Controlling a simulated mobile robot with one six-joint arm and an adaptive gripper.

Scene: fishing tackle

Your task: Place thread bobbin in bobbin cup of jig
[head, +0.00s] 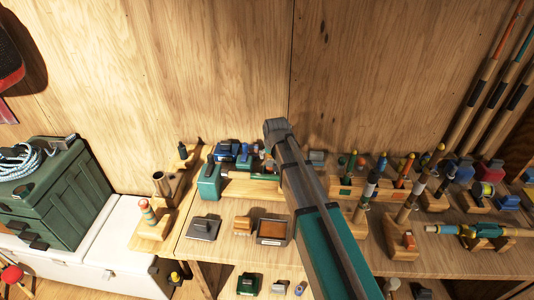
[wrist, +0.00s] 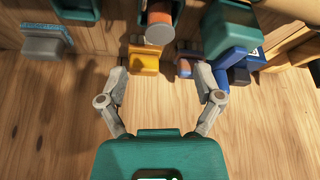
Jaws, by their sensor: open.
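In the head view a wooden stand, which looks like the jig (head: 150,243), sits at the left end of the bench. A dark open tube (head: 162,184), possibly its cup, leans there. A small red-and-pale banded piece (head: 148,212) stands upright on it; I cannot tell whether this is the thread bobbin. My gripper (wrist: 160,76) shows in the wrist view, its fingers spread wide with nothing between them. In that view a grey-ended cylinder (wrist: 159,34) and a yellow block (wrist: 143,61) lie beyond the fingertips. In the head view my arm hides part of the bench.
The bench (head: 465,262) is crowded. A teal-ended machine (head: 208,182) stands left of my arm, with a dark plate (head: 203,228) in front. Several rod holders and floats stand on the right. A green tackle box (head: 55,200) sits on a white cooler (head: 110,255) at left.

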